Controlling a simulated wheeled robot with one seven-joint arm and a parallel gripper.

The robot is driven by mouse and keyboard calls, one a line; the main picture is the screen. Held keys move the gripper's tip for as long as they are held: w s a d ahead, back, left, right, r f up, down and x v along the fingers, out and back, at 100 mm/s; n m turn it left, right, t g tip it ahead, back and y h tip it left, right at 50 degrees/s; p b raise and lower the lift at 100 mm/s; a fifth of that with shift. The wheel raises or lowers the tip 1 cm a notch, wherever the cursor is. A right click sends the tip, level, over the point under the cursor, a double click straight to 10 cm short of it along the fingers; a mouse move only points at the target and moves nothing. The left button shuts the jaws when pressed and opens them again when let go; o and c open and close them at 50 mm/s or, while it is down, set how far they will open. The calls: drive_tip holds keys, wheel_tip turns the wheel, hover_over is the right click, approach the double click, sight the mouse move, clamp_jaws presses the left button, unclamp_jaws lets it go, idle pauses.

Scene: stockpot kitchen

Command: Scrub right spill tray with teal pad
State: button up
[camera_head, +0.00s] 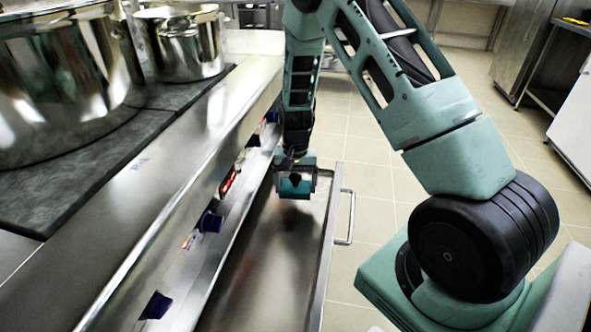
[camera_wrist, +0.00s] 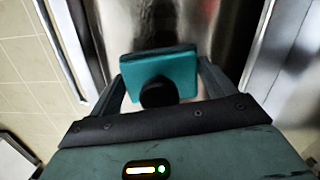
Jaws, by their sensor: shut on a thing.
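The spill tray (camera_head: 272,265) is a long metal tray, pulled out beside the stove front, with a bar handle (camera_head: 346,217) on its right side. Faint dark marks show on its floor in the head view, and a dark patch shows beyond the pad in the wrist view. My gripper (camera_head: 295,184) is over the far part of the tray. It is shut on the black knob (camera_wrist: 158,93) of the teal pad (camera_wrist: 160,68). The pad is low over the tray floor; I cannot tell if it touches.
The stove front with blue knobs (camera_head: 211,222) and a red display (camera_head: 228,181) runs along the tray's left side. A large pot (camera_head: 65,75) and a smaller pot (camera_head: 186,45) stand on the dark stove top. Tiled floor (camera_head: 375,165) lies open to the right.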

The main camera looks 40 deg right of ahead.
sight(295, 176)
drive_tip(key=shift+r+p, duration=1.05)
drive_tip(key=shift+r, duration=0.55)
drive_tip(key=shift+f, duration=0.1)
